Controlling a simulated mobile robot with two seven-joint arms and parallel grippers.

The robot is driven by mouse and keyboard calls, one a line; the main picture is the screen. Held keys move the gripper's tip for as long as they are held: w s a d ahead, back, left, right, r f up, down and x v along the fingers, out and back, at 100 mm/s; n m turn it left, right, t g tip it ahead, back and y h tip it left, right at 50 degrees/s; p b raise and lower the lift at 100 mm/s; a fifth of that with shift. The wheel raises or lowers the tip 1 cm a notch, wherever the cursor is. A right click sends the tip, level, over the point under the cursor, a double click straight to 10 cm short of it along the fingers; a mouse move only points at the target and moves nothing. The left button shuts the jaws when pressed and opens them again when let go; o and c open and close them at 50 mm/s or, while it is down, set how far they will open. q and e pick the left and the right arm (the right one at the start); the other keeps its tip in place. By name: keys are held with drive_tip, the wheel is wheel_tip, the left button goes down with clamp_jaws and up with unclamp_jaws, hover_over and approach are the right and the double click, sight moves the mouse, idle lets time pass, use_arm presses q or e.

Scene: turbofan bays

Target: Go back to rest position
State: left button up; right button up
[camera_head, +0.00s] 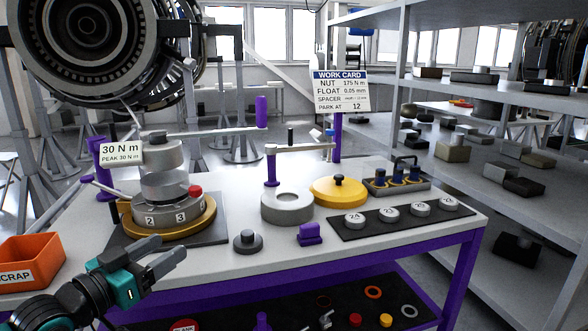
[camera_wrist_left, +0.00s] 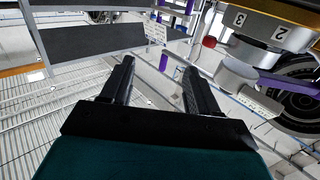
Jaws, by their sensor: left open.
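My left gripper (camera_head: 160,256) is in the lower left of the head view, in front of the workbench (camera_head: 352,249) and near its front edge. Its two dark fingers also show in the left wrist view (camera_wrist_left: 157,85), spread apart with nothing between them. It is clear of the round fixture with numbered faces (camera_head: 172,216) on the brass-coloured ring behind it. That fixture shows at the top right of the left wrist view (camera_wrist_left: 262,27). My right gripper is not in either view.
An orange scrap bin (camera_head: 33,260) stands left of my left arm. A dark knobbed weight (camera_head: 247,241), a grey ring (camera_head: 287,205), a yellow lidded disc (camera_head: 338,190) and a mat (camera_head: 365,222) with several discs are on the bench. Grey shelves (camera_head: 480,175) stand at the right.

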use_arm(q)
drive_tip(key=s+d+f+n+g+y+p, duration=0.1)
drive_tip(key=s+d+f+g+y, duration=0.1)
drive_tip(key=s+f, duration=0.9)
drive_tip(key=s+d+f+n+g+y+p, duration=0.2)
drive_tip(key=s+d+f+g+y, duration=0.1)
drive_tip(key=s+f, duration=0.8)
wheel_tip(320, 180, down, 4)
drive_tip(key=shift+s+d+f+y, duration=0.15)
drive_tip(key=shift+d+y, duration=0.25)
drive_tip(key=shift+y, duration=0.5)
